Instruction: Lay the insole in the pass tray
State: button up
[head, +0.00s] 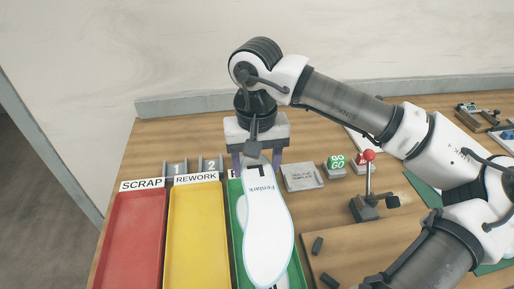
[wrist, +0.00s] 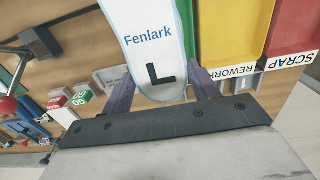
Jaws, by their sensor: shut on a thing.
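The insole (head: 266,235) is white with a pale blue edge and the word Fenlark. In the wrist view the insole (wrist: 153,45) also shows a black L near its held end. My gripper (head: 260,160) is shut on that end, with purple fingers at its two sides; they also show in the wrist view (wrist: 162,88). The insole extends toward the front, over the green tray (head: 236,215), whose label is mostly hidden. The insole covers much of this tray. A pale edge shows below its front end; I cannot tell what it is or whether the insole touches the tray.
The yellow REWORK tray (head: 197,235) and red SCRAP tray (head: 134,240) stand to the left. A grey template block (head: 302,177), a green GO button (head: 337,163) and a red-knobbed lever (head: 368,185) stand to the right. Small dark pieces (head: 317,245) lie near the green tray.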

jog(key=shift+s+f+b, duration=0.15)
jog(key=shift+f+b, duration=0.25)
jog(key=shift+f, duration=0.25)
jog(key=shift+f+b, duration=1.25)
jog(key=shift+f, duration=1.05)
jog(key=o, duration=1.1)
jog(key=shift+o, duration=0.2)
notch_tip(320, 180, up, 14)
jog(key=b, duration=0.1)
jog(key=shift+f, duration=0.1)
